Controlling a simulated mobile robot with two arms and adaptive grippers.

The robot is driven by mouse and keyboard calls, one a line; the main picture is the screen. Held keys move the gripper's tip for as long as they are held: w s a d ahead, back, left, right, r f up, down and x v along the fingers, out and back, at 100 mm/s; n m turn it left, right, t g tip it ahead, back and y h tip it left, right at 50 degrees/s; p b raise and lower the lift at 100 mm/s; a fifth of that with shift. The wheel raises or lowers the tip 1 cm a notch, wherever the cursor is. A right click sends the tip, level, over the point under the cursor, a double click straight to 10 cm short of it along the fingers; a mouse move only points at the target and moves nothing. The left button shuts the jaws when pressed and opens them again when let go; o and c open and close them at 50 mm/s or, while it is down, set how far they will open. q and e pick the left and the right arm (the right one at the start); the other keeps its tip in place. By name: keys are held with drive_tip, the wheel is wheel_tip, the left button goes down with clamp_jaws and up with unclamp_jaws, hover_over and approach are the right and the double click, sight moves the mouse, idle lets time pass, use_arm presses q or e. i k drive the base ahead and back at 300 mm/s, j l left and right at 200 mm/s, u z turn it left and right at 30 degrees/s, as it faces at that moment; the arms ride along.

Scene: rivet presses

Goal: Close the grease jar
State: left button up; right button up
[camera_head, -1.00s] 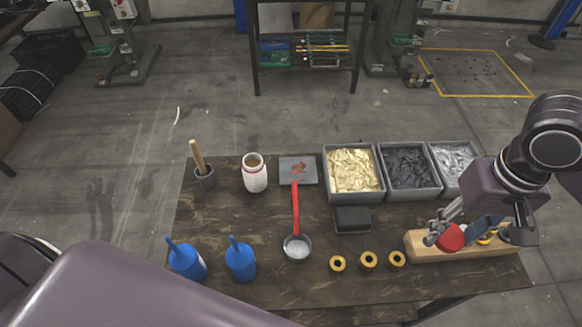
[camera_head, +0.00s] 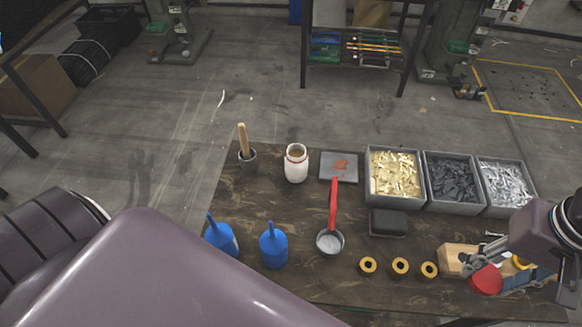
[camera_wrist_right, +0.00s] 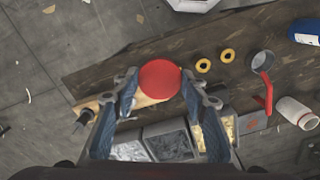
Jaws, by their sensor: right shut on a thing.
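The grease jar (camera_head: 296,164) is a white jar with a red band at its neck and brown content. It stands upright and uncovered at the back of the table; it also shows in the wrist view (camera_wrist_right: 294,111). My right gripper (camera_wrist_right: 160,82) is shut on the round red lid (camera_wrist_right: 159,78), which also shows in the head view (camera_head: 486,280). The lid is at the table's right side, far from the jar, and overlaps the wooden block in the picture. My left gripper is not in view; only its arm shows.
A wooden block (camera_head: 454,259) lies near the lid. Several yellow rings (camera_head: 400,267), a pan (camera_head: 329,243) with red handle, blue bottles (camera_head: 273,250), a black box (camera_head: 389,224) and parts bins (camera_head: 395,198) crowd the table. A pestle cup (camera_head: 247,160) stands left of the jar.

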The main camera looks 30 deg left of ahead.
sight(296, 159)
drive_tip(key=k+j, duration=0.3)
drive_tip(key=j, duration=0.15)
drive_tip(key=k+j, duration=0.3)
drive_tip(key=j, duration=0.2)
drive_tip(key=k+j, duration=0.3)
drive_tip(key=j, duration=0.15)
drive_tip(key=k+j, duration=0.3)
drive_tip(key=j, duration=0.2)
